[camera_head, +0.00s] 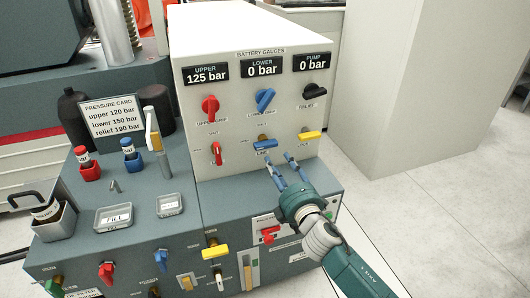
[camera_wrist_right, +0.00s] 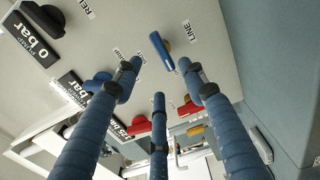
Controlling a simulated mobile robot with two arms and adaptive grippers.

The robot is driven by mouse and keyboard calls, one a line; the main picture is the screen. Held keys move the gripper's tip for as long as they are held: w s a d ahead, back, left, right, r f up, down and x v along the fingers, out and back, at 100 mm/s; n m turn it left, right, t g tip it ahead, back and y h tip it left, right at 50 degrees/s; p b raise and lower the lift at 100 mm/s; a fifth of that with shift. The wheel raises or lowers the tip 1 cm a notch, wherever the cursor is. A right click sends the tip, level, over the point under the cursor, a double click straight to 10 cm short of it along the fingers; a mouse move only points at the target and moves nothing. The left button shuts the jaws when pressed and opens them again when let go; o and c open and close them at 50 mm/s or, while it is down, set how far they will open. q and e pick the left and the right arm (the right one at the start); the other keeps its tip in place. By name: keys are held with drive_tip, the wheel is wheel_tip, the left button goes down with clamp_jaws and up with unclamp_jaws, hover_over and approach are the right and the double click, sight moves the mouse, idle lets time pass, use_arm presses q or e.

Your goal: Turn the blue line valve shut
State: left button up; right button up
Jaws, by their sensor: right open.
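The blue line valve handle (camera_head: 266,145) is on the front of the pale gauge panel, lying almost level with a brass stem behind it. In the right wrist view the blue handle (camera_wrist_right: 161,50) lies beyond the fingertips, next to the LINE label. My right gripper (camera_head: 281,161) is open and empty, its blue fingers pointing at the panel just below and right of the handle. In the wrist view the right gripper's fingers (camera_wrist_right: 158,80) are spread, with a gap to the handle. My left gripper is not in view.
A larger blue knob (camera_head: 265,99) is above the line valve, with a yellow handle (camera_head: 311,134) to its right and a red handle (camera_head: 217,153) to its left. The lower bench (camera_head: 235,205) juts out below. Floor is clear at right.

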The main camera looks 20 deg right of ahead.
sight(267, 146)
drive_tip(key=w, duration=0.3)
drive_tip(key=w+b, duration=0.1)
drive_tip(key=w, duration=0.6)
drive_tip(key=shift+w+a+b, duration=0.25)
drive_tip(key=shift+b, duration=0.15)
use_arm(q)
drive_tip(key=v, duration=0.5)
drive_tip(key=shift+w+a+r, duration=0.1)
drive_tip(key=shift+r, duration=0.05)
use_arm(e)
clamp_jaws()
